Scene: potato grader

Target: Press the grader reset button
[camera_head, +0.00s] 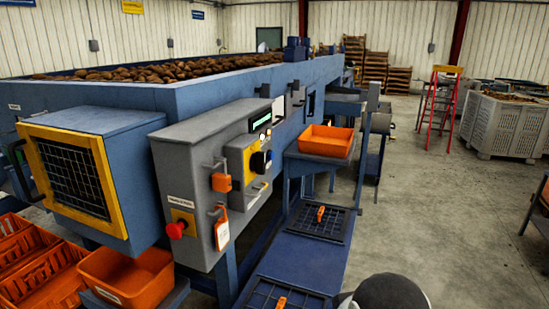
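The grey control box (205,185) of the blue grader (225,90) stands left of centre. On its raised panel is a yellow plate (250,160) with a dark round knob (258,162) and a small blue part beside it. A lit green display (260,137) sits above. A red mushroom button (177,230) on a yellow plate is low on the box's left. I cannot tell which control is the reset button; labels are too small to read. My gripper is not in view; a dark rounded part at the bottom edge looks like part of my arm.
An orange lock (221,182) and orange tag (222,230) hang on the box. A yellow-framed guard (72,170) juts out left. Orange trays (128,278) stand below; another orange tray (327,140) sits right. A blue walkway (300,262) runs alongside.

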